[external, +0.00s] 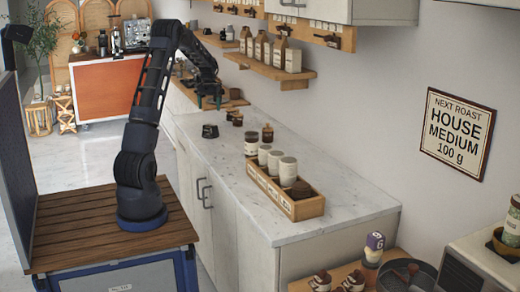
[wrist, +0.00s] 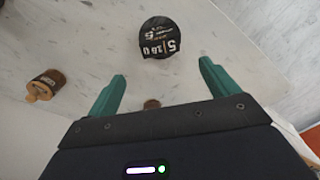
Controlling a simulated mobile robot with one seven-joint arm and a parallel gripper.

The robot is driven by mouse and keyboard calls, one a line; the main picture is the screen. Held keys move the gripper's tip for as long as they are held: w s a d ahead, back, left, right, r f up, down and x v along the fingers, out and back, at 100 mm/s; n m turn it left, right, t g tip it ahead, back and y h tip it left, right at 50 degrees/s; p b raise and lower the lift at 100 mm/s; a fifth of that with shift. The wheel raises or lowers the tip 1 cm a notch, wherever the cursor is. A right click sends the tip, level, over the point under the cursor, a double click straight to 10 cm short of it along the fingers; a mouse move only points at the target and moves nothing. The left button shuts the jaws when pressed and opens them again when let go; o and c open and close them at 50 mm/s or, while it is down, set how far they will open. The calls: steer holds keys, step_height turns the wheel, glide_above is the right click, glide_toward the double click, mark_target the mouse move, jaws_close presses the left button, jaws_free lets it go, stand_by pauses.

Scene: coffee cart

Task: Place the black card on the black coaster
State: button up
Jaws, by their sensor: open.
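A black round shape with white print (wrist: 160,37) lies on the pale marble counter in the wrist view, ahead of the fingertips. The lower part, with large white characters, looks like the black card lying on or against the black coaster; I cannot clearly separate the two. In the external view the same dark item (external: 210,131) is small on the counter, and no print is readable. My gripper (wrist: 162,71) has its teal fingers wide apart with nothing between them. In the external view my gripper (external: 209,104) is over the counter, farther back than the dark item.
A wooden tray (external: 307,208) holds several jars near the counter's front. The counter right of the dark item is mostly clear.

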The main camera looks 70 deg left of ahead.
steer(key=shift+r, duration=0.1)
steer(key=w+d+r+m, duration=0.1)
steer(key=d+r, duration=0.4)
steer(key=d, duration=0.4)
steer(key=d+r+m+t, duration=0.1)
steer(key=d+r, duration=0.4)
steer(key=d, duration=0.4)
steer(key=w+d+r+m, duration=0.1)
steer(key=d+r, duration=0.3)
steer(key=d, duration=0.5)
steer(key=s+d+r+m+t, duration=0.15)
steer(key=s+d, duration=0.25)
steer(key=d, duration=0.5)
steer(key=s+d+r+m, duration=0.1)
steer(key=s+d+r, duration=0.25)
steer(key=d, duration=0.55)
steer(key=s+d+f+m+t, duration=0.1)
steer(key=s+d+f, duration=0.1)
steer(key=s+d, duration=0.5)
steer(key=s+d+f+m+t, duration=0.1)
steer(key=s+d+f+m, duration=0.1)
steer(key=s+d, duration=0.6)
steer(key=shift+s+f, duration=0.15)
steer(key=shift+s, duration=1.15)
steer(key=shift+m, duration=0.25)
